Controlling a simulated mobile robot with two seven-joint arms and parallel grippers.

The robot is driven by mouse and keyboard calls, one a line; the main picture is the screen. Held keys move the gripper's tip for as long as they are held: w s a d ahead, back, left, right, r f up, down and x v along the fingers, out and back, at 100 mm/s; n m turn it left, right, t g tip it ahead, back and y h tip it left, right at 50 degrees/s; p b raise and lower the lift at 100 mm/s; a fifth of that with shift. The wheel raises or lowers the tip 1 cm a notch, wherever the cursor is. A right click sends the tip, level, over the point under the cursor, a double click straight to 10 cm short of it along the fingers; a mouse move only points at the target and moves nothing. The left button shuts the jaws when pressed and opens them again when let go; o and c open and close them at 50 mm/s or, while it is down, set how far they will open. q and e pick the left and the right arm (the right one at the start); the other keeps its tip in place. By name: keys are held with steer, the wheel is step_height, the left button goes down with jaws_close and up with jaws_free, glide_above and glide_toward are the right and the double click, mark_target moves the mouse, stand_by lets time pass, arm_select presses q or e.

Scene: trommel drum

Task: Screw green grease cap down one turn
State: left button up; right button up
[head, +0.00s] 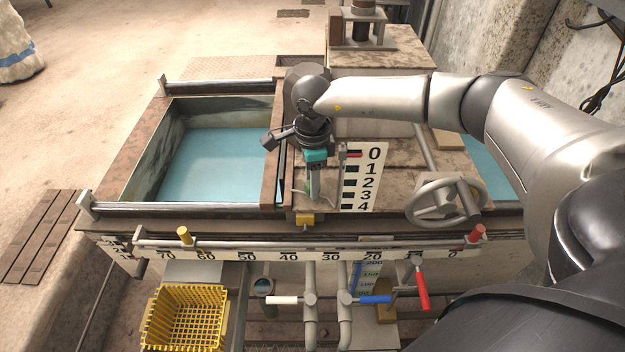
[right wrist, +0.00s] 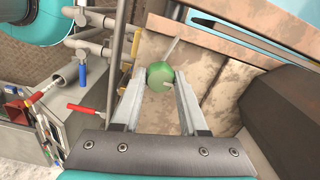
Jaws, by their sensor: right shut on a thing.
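The green grease cap (right wrist: 160,76) is a round green knob with a pale bar sticking out past it. It sits between the fingertips of my right gripper (right wrist: 161,86), which is shut on it. In the head view my right gripper (head: 313,192) points down at the brown deck beside the number scale, and its fingers mostly hide the cap. Only a sliver of green shows beside the fingers there. I cannot tell how far down the cap sits. My left gripper is not in view.
A white scale plate (head: 363,178) numbered 0 to 4 stands just right of the gripper. A grey handwheel (head: 445,201) is further right. An open water tank (head: 213,165) lies left. A ruled rail (head: 300,252), coloured valve handles and a yellow basket (head: 185,318) are in front.

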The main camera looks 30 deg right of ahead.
jaws_close()
steer(key=shift+m+p, duration=0.5)
steer(key=shift+m, duration=0.1)
steer(key=m+p, duration=0.3)
steer(key=m, duration=0.1)
steer(key=shift+r+m, duration=0.1)
steer(key=shift+m, duration=0.6)
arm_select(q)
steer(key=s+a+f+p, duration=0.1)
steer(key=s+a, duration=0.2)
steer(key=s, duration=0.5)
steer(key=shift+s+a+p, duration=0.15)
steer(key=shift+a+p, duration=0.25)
arm_select(e)
steer(key=shift+m, duration=1.3)
